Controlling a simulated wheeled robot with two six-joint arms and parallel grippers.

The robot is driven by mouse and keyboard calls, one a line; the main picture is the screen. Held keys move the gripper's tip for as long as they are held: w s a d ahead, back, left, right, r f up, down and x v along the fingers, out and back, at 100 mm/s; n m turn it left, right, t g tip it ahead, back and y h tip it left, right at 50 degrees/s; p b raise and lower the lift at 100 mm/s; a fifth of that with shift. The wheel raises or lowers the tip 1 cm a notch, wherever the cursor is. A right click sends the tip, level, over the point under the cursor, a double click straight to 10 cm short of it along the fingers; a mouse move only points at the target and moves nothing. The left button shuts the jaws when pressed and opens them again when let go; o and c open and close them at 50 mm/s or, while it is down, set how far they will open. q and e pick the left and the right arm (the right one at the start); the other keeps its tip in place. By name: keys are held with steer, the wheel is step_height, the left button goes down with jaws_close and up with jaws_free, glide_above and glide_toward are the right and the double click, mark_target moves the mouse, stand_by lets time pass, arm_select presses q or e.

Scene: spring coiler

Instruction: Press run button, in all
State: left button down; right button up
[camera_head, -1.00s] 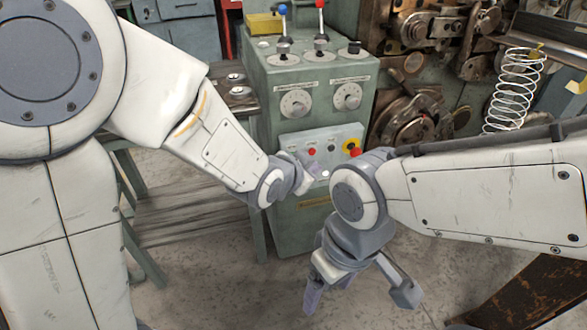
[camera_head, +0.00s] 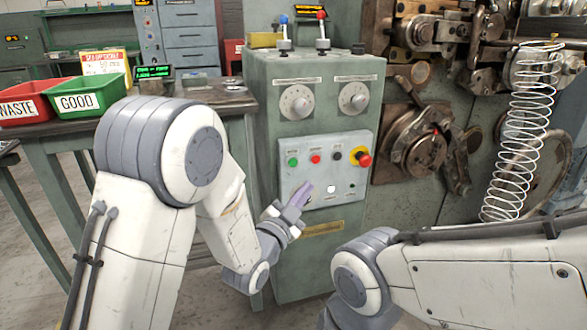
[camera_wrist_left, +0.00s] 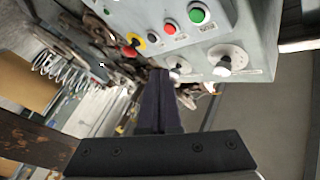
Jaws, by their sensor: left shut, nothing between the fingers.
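The control panel (camera_head: 325,172) is a light plate on the front of the green cabinet. Its upper row has a green button (camera_head: 293,162), a red button (camera_head: 314,159), a black button (camera_head: 337,155) and a red mushroom button on yellow (camera_head: 362,157). The labels are too small to read. My left gripper (camera_head: 301,194) is shut and empty in front of the panel's lower left, below the green button; whether it touches the panel I cannot tell. In the left wrist view its fingers (camera_wrist_left: 160,80) lie together, with the green button (camera_wrist_left: 199,15) above right. My right gripper is out of view.
The cabinet (camera_head: 265,110) has two dials and two levers above the panel. A large white spring (camera_head: 520,130) hangs at right by the coiling machinery. A red bin (camera_head: 25,104) and a green bin (camera_head: 85,97) stand on the bench at left. My right forearm (camera_head: 480,280) crosses the lower right.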

arm_select(q)
steer(key=shift+w, duration=0.1)
steer(key=p, duration=0.1)
glide_toward(293, 163)
steer(key=shift+w+d+r, duration=0.15)
steer(key=shift+w+d, duration=1)
steer(key=shift+d, duration=0.05)
steer(key=shift+w+d+r, duration=0.15)
steer(key=shift+w+d, duration=0.95)
steer(key=shift+d, duration=0.1)
steer(key=shift+w+a, duration=0.15)
steer(key=shift+w, duration=0.25)
